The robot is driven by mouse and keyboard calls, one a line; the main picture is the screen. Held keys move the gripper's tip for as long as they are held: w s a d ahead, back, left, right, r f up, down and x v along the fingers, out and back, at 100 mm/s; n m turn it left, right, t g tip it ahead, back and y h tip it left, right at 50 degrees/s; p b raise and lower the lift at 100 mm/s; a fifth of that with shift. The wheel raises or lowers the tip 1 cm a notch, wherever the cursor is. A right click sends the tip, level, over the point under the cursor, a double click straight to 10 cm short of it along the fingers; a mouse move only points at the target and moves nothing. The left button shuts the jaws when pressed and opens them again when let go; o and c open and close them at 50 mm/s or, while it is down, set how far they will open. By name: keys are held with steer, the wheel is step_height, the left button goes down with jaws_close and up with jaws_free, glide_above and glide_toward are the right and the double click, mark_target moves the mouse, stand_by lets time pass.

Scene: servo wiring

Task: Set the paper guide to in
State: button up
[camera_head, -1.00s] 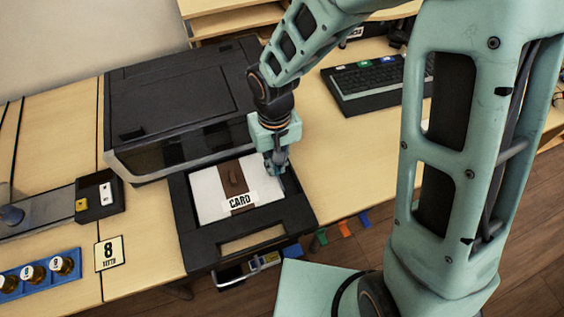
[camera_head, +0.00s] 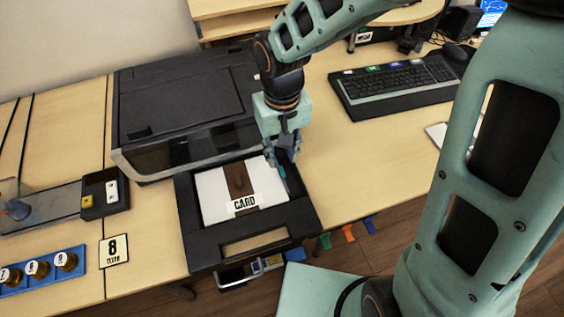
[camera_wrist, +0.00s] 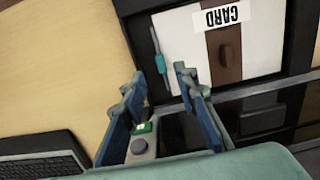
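A dark printer tray (camera_head: 300,217) holds white paper (camera_head: 212,193) with a brown strip and a "CARD" label (camera_head: 244,203). In the wrist view, a small teal tab (camera_wrist: 158,64) sits on a thin pale rail along the tray's side, next to the white paper (camera_wrist: 262,50). It looks like the paper guide. My gripper (camera_head: 281,165) is over the tray's right edge, pointing down. In the wrist view its two blue fingers (camera_wrist: 165,84) are apart with nothing held between them. The teal tab lies just beyond the fingertips, apparently not touching. The head view partly hides the guide behind the fingers.
The black printer body (camera_head: 185,95) stands behind the tray. A grey panel with a round button and green light (camera_wrist: 142,143) shows between the fingers. A keyboard (camera_head: 395,80) lies to the right. A number 8 card (camera_head: 114,250) and bottle rack (camera_head: 38,272) are at left.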

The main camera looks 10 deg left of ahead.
mark_target(282, 171)
step_height(282, 171, up, 6)
stand_by(0.6)
